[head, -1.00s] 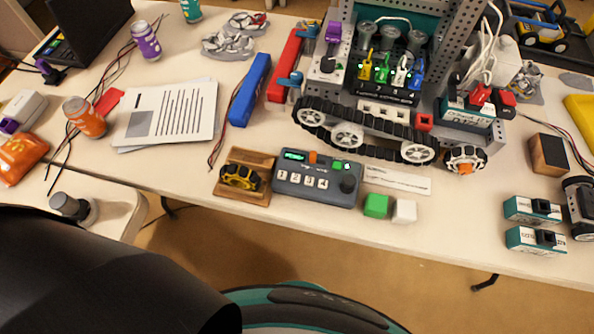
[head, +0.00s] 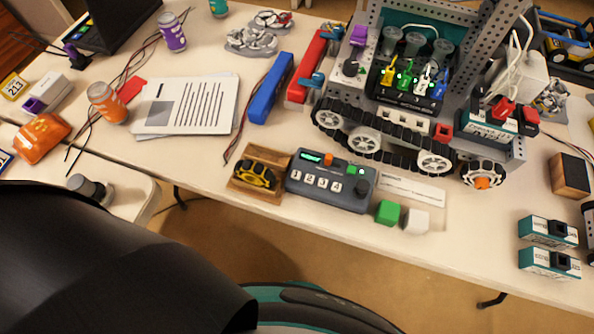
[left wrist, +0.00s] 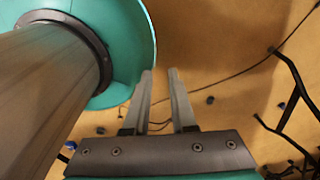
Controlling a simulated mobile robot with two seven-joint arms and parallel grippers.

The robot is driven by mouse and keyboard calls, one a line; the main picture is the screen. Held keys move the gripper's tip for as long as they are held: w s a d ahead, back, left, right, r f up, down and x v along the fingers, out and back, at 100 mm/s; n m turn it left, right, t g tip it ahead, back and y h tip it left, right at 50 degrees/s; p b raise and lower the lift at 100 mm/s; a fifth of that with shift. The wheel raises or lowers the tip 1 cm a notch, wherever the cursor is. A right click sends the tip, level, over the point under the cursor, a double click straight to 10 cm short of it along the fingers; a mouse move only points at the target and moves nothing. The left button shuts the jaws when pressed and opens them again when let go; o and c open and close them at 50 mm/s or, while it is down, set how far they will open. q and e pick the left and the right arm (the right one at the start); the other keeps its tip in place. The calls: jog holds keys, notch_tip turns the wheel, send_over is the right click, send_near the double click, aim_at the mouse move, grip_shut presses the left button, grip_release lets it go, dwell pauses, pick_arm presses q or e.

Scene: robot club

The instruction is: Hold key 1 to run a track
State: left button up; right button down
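The control box (head: 331,200) is a dark grey unit on the table with a small green display, an orange knob and a row of white numbered keys. Key 1 (head: 297,176) is the leftmost of the white keys. Nothing touches the box in the head view. My left gripper (left wrist: 160,72) shows only in the left wrist view, with its two fingers apart and nothing between them, above the brown floor. It is away from the box. My right gripper is in neither view.
A wooden tray (head: 236,186) with a yellow-black wheel sits left of the box. A tracked robot (head: 430,110) stands behind.

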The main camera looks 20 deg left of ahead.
pick_arm(q)
grip_shut()
dwell(1.3)
